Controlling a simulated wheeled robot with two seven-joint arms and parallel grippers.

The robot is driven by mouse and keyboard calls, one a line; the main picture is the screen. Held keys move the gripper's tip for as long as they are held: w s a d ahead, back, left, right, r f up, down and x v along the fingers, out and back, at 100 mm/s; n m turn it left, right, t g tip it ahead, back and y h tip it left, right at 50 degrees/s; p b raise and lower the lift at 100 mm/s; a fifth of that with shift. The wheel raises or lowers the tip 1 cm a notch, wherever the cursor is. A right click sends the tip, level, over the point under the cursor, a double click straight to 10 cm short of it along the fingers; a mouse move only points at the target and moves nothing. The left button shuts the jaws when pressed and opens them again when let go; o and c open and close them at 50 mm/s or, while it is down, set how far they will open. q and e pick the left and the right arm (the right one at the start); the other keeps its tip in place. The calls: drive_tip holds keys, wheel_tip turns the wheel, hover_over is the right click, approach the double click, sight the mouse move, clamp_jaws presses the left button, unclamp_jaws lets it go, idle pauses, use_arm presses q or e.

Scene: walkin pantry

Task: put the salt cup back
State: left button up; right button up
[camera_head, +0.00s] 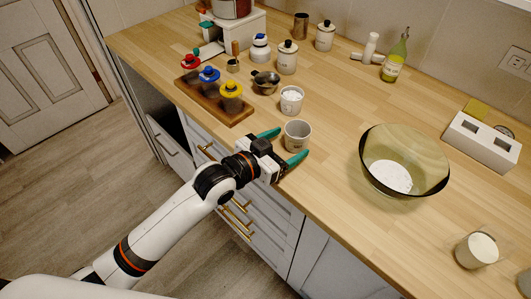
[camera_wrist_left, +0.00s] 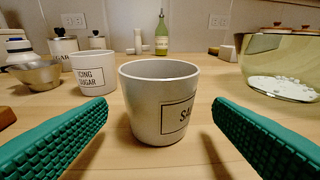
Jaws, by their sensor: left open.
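The salt cup (camera_head: 298,135) is a grey-white cup standing upright on the wooden counter near its front edge. In the left wrist view the salt cup (camera_wrist_left: 160,100) shows a partly visible label beginning "SA". My left gripper (camera_head: 284,148) has green fingers and is open, with one finger on each side of the cup. In the left wrist view the fingers (camera_wrist_left: 158,125) are apart from the cup, with gaps on both sides. My right gripper is not in view.
An icing sugar cup (camera_wrist_left: 94,70) stands behind and left of the salt cup. A large glass bowl (camera_head: 416,190) with white powder stands to the right. A wooden rack (camera_head: 198,99) with colored-lid jars is at left. Bare counter lies between salt cup and bowl.

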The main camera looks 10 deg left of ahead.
use_arm(q)
drive_tip(key=v, duration=0.8)
drive_tip(key=shift+s+a, duration=0.1)
